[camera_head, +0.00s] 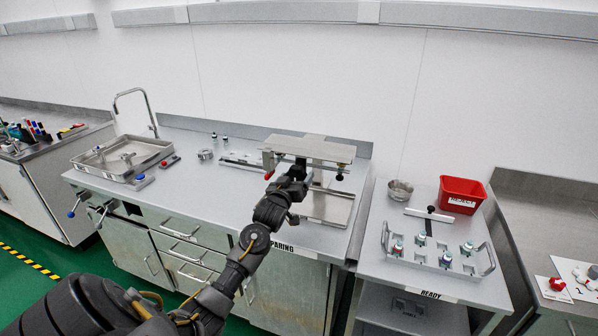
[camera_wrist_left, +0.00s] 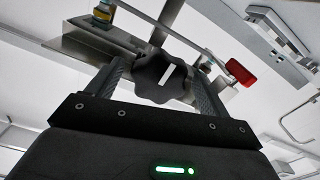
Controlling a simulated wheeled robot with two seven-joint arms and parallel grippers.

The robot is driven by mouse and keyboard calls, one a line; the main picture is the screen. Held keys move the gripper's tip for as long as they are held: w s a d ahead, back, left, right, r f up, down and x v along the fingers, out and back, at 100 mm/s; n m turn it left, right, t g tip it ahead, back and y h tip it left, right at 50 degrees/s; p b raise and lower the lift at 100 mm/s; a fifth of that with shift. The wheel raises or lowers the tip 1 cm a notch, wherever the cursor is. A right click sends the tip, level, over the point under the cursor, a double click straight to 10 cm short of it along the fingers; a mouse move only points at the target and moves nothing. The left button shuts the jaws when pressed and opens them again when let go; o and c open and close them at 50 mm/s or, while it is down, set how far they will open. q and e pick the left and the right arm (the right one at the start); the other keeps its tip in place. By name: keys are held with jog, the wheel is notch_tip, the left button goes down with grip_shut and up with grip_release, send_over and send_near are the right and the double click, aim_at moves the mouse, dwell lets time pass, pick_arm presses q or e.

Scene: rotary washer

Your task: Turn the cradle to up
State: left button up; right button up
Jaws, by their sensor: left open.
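The rotary washer (camera_head: 310,149) stands on the middle bench, a metal device with a flat top plate and a tray below. In the left wrist view a black lobed knob (camera_wrist_left: 160,80) with a white line shows at the washer's metal body. My left gripper (camera_head: 298,172) is in front of the washer, under its top plate. In the left wrist view the open fingers of my left gripper (camera_wrist_left: 158,88) stand on either side of the knob. I cannot tell whether they touch it. The cradle is mostly hidden by my arm in the head view. My right gripper is out of view.
A red-ended lever (camera_wrist_left: 241,73) is close to my right-hand finger in the wrist view. A rack with several vials (camera_head: 440,258), a steel bowl (camera_head: 399,190) and a red bin (camera_head: 461,194) stand on the right bench.

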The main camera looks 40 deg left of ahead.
pick_arm(q)
jog(key=shift+x, duration=1.7)
jog(key=c, duration=1.4)
